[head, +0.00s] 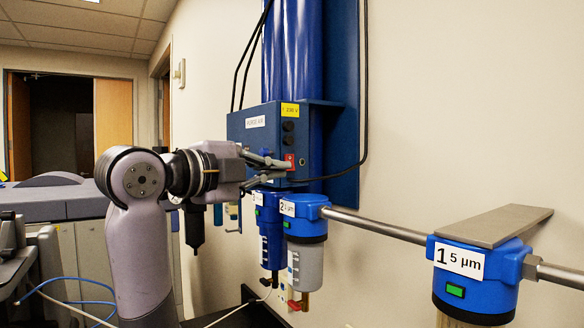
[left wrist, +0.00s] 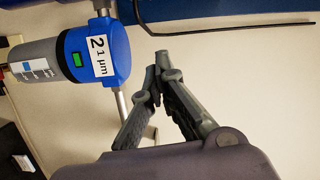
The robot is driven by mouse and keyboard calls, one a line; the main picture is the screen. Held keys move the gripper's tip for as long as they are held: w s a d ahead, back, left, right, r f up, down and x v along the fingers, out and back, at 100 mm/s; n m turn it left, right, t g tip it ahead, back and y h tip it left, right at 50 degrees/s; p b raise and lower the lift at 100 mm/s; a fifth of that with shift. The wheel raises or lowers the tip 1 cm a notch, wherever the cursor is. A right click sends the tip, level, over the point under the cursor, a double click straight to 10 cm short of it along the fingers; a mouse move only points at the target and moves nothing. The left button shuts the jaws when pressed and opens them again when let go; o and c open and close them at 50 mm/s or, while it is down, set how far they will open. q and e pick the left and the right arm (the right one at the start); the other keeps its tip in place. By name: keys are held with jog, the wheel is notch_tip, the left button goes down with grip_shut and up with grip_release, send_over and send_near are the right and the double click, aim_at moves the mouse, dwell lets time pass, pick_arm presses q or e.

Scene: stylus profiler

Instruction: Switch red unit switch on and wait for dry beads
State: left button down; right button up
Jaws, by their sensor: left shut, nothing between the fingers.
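The red switch (head: 289,159) is on the front of the blue dryer unit's box (head: 252,132), below a yellow label. My left gripper (head: 287,169) is shut and empty, its fingertips right at the switch; I cannot tell whether they touch it. The fingers partly cover the switch, and its on or off position is not readable. In the left wrist view the gripper (left wrist: 156,72) shows its fingers meeting at the tips, and the switch is out of sight. No beads can be made out. My right gripper is not in view.
Below the box hang blue filter housings, one marked 2 (head: 305,217), also seen in the left wrist view (left wrist: 98,55). A pipe (head: 375,226) runs right to filter 1 (head: 470,278). Black cables hang beside the blue columns (head: 292,50). A grey bench (head: 50,203) stands left.

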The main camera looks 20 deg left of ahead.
aim_at(292, 171)
pick_arm(q)
jog(key=p+x, duration=0.1)
jog(key=x, duration=0.1)
jog(key=p+x, duration=0.1)
jog(key=x, duration=0.2)
jog(key=p+x, duration=0.2)
jog(key=shift+w+d+r, duration=0.2)
jog(key=shift+w+r, duration=0.1)
jog(key=w+a+p, duration=0.2)
jog(key=shift+w+a+f+p, duration=0.25)
jog(key=shift+w+f+p, duration=0.05)
jog(key=shift+w+f, duration=0.1)
jog(key=shift+w+a+f, duration=0.1)
jog(key=shift+a+f, duration=0.05)
jog(key=shift+a, duration=0.15)
jog(key=shift+d, duration=0.15)
